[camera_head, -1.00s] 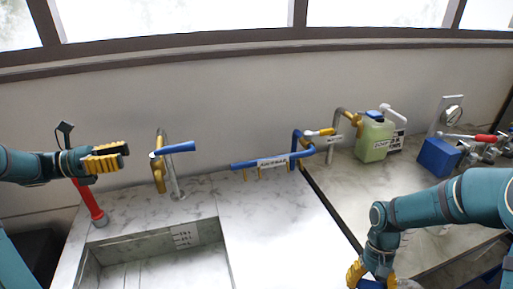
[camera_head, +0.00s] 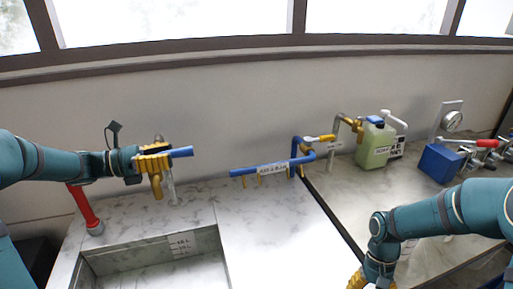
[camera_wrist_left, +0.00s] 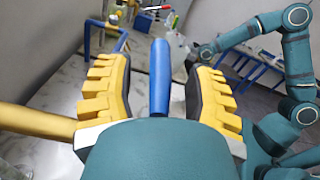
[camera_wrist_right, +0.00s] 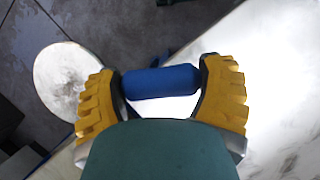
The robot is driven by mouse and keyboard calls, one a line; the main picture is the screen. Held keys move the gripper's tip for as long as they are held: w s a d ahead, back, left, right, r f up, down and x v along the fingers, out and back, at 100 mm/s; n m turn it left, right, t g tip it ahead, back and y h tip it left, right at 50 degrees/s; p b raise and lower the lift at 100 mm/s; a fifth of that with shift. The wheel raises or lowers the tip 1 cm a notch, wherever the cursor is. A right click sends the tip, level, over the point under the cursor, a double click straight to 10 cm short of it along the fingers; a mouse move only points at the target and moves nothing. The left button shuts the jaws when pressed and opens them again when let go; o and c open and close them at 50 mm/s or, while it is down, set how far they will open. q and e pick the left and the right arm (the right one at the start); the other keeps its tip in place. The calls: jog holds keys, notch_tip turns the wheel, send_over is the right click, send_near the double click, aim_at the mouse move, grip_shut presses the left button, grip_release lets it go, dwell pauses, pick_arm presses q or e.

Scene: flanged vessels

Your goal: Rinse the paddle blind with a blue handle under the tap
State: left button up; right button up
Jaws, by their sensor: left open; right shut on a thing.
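The tap (camera_head: 157,188) has a brass spout and a blue lever (camera_head: 182,152), and stands behind the sink (camera_head: 130,259). My left gripper (camera_head: 155,160) is open at the lever. In the left wrist view the lever (camera_wrist_left: 160,90) lies between the spread fingers, with gaps on both sides. My right gripper (camera_head: 362,281) is low at the bottom edge of the head view. In the right wrist view it is shut on the blue handle (camera_wrist_right: 160,82) of the paddle blind. A pale round disc (camera_wrist_right: 60,80) shows beside the left finger; its join to the handle is hidden.
A red-sleeved pipe (camera_head: 83,208) stands left of the tap. A blue pipe rail (camera_head: 262,168) is right of it. A green bottle (camera_head: 375,147), a blue box (camera_head: 439,163) and a gauge (camera_head: 452,120) are farther right. The counter (camera_head: 265,230) right of the sink is clear.

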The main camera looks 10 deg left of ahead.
pick_arm(q)
jog(key=shift+w+d, duration=0.2)
jog(key=shift+d, duration=0.15)
grip_shut()
jog(key=m+g+p, duration=0.1)
jog(key=p, duration=0.1)
jog(key=g+h+p, duration=0.1)
jog(key=m+g+p, duration=0.1)
jog(key=p, duration=0.1)
jog(key=shift+s+d+r+m+g+h+p, duration=0.15)
jog(key=shift+s+r+m+g+h+p, duration=0.15)
jog(key=shift+s+g+h+p, duration=0.1)
pick_arm(e)
notch_tip(320, 180, up, 6)
jog(key=shift+f, duration=0.15)
jog(key=shift+r+p, duration=0.5)
jog(key=shift+r, duration=0.05)
pick_arm(q)
jog(key=shift+s+f+m+g, duration=0.25)
jog(key=shift+m+g, duration=0.15)
jog(key=shift+g, duration=0.3)
grip_release()
